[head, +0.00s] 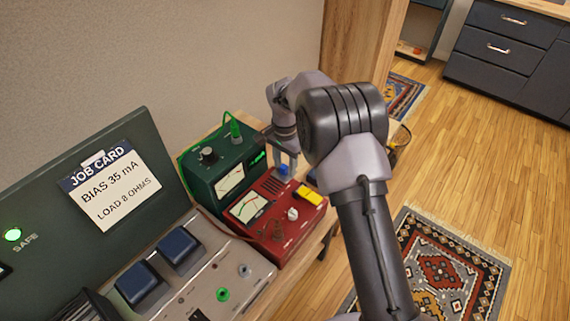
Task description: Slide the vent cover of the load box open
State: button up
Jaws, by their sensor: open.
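My gripper (285,163) is open and points down at the back right of a red box (290,235). A small blue part (283,169) shows between or just behind its fingertips; I cannot tell whether they touch it. The red box has a meter, a yellow part (309,195) and a pale knob on top. A dark green box (215,190) with a meter, a black knob and a green plug stands to its left. No label shows which one is the load box, and I cannot make out a vent cover. My arm hides the area to the right.
A grey chassis (228,265) with blue blocks and sockets fills the front left. Behind it stands a dark panel with a job card (110,185) and a lit green SAFE lamp (13,235). A wooden upright (355,45) rises behind my arm. Open floor and rugs lie right.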

notch_tip(320, 180, up, 17)
jog(key=p, duration=0.5)
notch_tip(320, 180, up, 8)
jog(key=t+b, duration=0.1)
send_over(286, 166)
jog(key=s+d, duration=0.3)
jog(key=s, duration=0.2)
jog(key=s+d+r+n+t+y+b, duration=0.1)
jog(key=s+d+r, duration=0.2)
jog(key=s, duration=0.3)
jog(key=s+d+r+n+t+y+b, duration=0.1)
jog(key=s+d+r, duration=0.15)
jog(key=s, duration=0.35)
jog(key=s+d+f+t, duration=0.1)
jog(key=s+f, duration=0.1)
jog(key=s, duration=0.6)
jog(key=s+d+f+n+t+b, duration=0.1)
jog(key=s+f, duration=0.1)
jog(key=s, duration=0.6)
jog(key=shift+f+t+b, duration=0.3)
jog(key=shift+t, duration=0.1)
